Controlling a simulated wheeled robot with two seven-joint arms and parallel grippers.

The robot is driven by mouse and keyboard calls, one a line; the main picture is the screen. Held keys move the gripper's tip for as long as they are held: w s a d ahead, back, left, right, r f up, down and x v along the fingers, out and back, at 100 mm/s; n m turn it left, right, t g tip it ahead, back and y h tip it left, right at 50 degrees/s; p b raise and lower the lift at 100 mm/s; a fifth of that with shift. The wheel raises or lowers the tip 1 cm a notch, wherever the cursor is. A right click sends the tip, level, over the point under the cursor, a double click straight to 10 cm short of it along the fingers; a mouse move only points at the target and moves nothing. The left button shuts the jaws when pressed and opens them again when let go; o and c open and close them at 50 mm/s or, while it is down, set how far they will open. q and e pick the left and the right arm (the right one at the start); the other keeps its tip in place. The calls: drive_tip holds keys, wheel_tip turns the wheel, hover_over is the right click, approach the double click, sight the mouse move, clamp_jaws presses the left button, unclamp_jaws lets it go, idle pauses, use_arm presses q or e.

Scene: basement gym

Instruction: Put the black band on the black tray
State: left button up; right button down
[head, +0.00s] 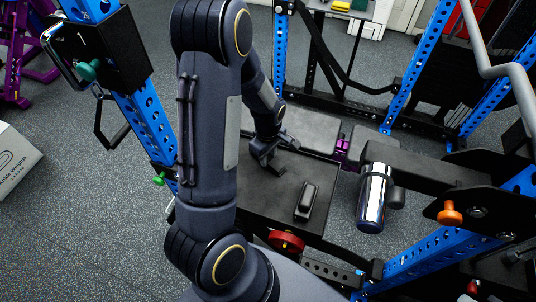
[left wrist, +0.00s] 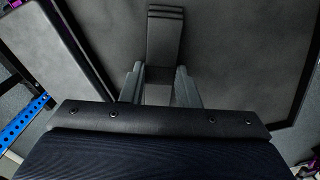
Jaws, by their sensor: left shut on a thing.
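The black tray (head: 262,205) is a wide, dark, flat surface with a raised rim, in the middle of the head view. Its grey floor and dark rim also fill much of the left wrist view (left wrist: 240,50). My left gripper (head: 270,162) is over the tray's far left part, pointing down. In the left wrist view my left gripper (left wrist: 160,80) is shut on the black band (left wrist: 165,45), a dark folded strip between the fingers. The band is low over the tray floor; I cannot tell whether it touches. My right gripper is not in view.
A small black object (head: 306,200) stands on the tray's near right part. A shiny metal cylinder (head: 372,200) is right of the tray, and a red disc (head: 287,242) is at its near edge. Blue rack posts (head: 150,125) stand around. Bare tray floor lies left of the black object.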

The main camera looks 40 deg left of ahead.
sight(268, 158)
use_arm(q)
drive_tip(key=shift+f, duration=0.2)
drive_tip(key=o, duration=1)
drive_tip(key=shift+r, duration=0.1)
wheel_tip(268, 158, up, 12)
drive_tip(key=s+d+r+m+t+h, duration=0.1)
drive_tip(key=s+d+r+m+t, duration=0.1)
drive_tip(key=s+d+r+m, duration=0.1)
drive_tip(key=s+d+r+m+t+h, duration=0.1)
drive_tip(key=s+d+r+m, duration=0.3)
drive_tip(key=s+m, duration=0.3)
drive_tip(key=s+d+r+m+t+h, duration=0.1)
drive_tip(key=s+d+r+m+t, duration=0.1)
drive_tip(key=s+d+m, duration=0.3)
drive_tip(key=shift+s+r+t+h, duration=0.3)
drive_tip(key=shift+s+r+h, duration=0.1)
drive_tip(key=shift+r, duration=0.25)
